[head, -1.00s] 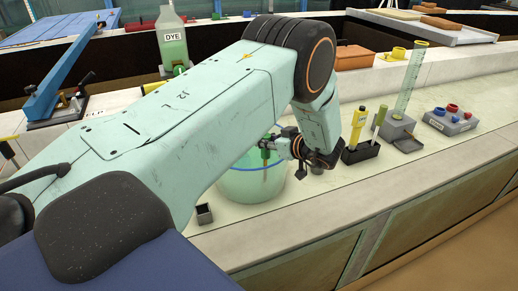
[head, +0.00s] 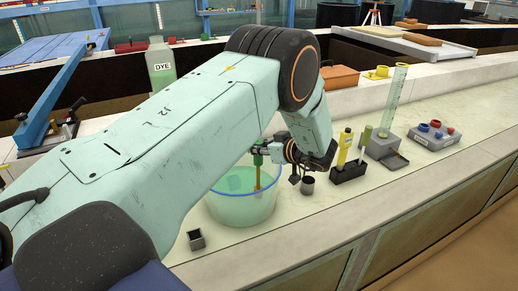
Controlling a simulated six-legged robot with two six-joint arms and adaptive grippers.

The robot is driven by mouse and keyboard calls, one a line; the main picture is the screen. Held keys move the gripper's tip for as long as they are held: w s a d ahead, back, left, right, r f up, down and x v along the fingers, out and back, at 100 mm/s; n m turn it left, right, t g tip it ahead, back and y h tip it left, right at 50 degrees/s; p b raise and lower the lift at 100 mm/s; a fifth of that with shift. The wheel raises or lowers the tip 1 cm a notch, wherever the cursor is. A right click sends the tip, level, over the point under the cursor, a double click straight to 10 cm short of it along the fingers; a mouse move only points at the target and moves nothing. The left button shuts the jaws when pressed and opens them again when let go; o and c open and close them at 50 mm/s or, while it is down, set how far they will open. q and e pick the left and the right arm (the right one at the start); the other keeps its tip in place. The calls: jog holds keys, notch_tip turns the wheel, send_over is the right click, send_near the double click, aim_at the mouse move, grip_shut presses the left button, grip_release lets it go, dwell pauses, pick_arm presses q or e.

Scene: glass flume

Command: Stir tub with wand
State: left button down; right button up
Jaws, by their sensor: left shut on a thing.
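The tub (head: 228,208) is a clear round vessel with a blue rim and pale green liquid. It stands on the bench at centre, partly hidden by my left arm. The wand (head: 258,178) has a green handle and an orange-brown lower part. It stands about upright inside the tub, its lower end in or near the liquid. My right gripper is not in view.
The DYE bottle (head: 161,78) is behind.

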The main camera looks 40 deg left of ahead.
pick_arm(q)
notch_tip(320, 180, up, 4)
jog(key=shift+s+f+p, duration=0.1)
jog(key=shift+f+p, duration=0.1)
jog(key=shift+p, duration=0.9)
notch_tip(320, 180, up, 2)
jog(key=shift+p, duration=0.8)
notch_tip(320, 180, up, 4)
jog(key=p, duration=0.2)
jog(key=shift+f+p, duration=0.15)
jog(key=shift+p, duration=0.25)
notch_tip(320, 180, up, 2)
jog(key=shift+p, duration=0.85)
notch_tip(320, 180, up, 3)
jog(key=shift+f+p, duration=0.1)
jog(key=shift+p, duration=0.55)
